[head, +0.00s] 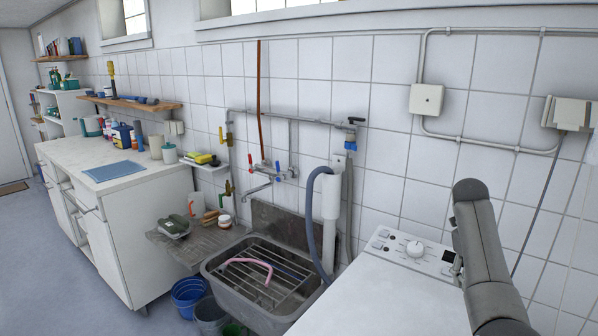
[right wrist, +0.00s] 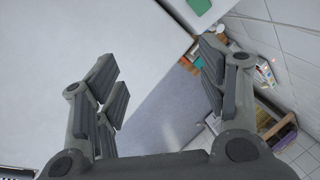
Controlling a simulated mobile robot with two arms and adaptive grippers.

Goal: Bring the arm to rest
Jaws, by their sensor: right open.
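My right arm (head: 482,255) rises at the right of the head view, in front of the washing machine. Its grey link stands nearly upright, and I cannot make out the fingers there. In the right wrist view my right gripper (right wrist: 158,75) shows both dark fingers spread wide apart. Nothing is between the fingers. Behind them are a pale floor and a broad white surface. My left gripper and left arm are not in view.
A white washing machine (head: 360,297) stands at the right, beside a grey sink (head: 222,283) with a rack. A white counter (head: 66,155) stands at the left. Buckets (head: 188,294) stand on the floor by the sink. Several items crowd a shelf (right wrist: 272,112) in the wrist view.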

